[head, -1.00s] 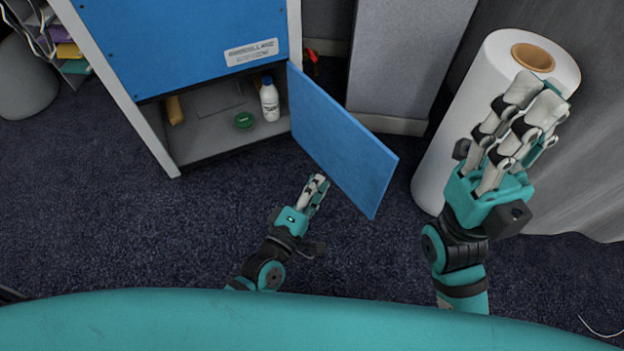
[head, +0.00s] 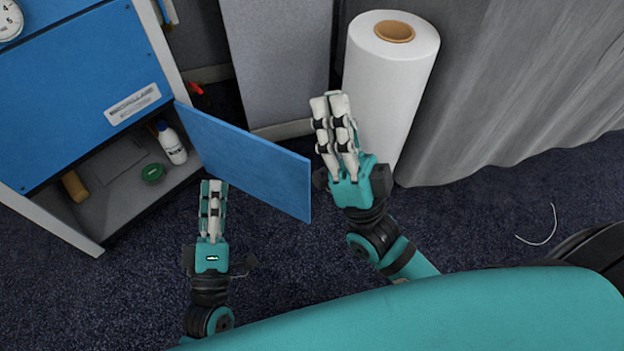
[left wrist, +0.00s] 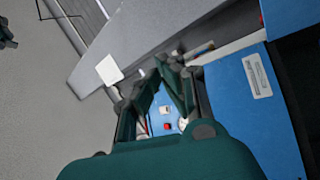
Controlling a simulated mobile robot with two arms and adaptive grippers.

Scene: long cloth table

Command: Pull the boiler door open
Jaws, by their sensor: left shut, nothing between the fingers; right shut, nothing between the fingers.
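The blue boiler door (head: 252,165) stands swung out from the lower right edge of the blue boiler cabinet (head: 75,75) in the head view. The lower compartment (head: 112,172) is exposed. My left gripper (head: 214,188) is shut and empty, in front of the compartment and on the inner side of the door; whether it touches the door I cannot tell. In the left wrist view its fingers (left wrist: 165,80) come together near the picture's middle, with the blue cabinet (left wrist: 262,110) at right. My right gripper (head: 330,98) is shut and empty, right of the door and in front of the white roll.
Inside the compartment are a white bottle (head: 172,143), a green round item (head: 152,173) and a brownish item (head: 75,187). A big white roll (head: 395,75) stands behind my right gripper. A grey panel (head: 277,60) stands behind the door.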

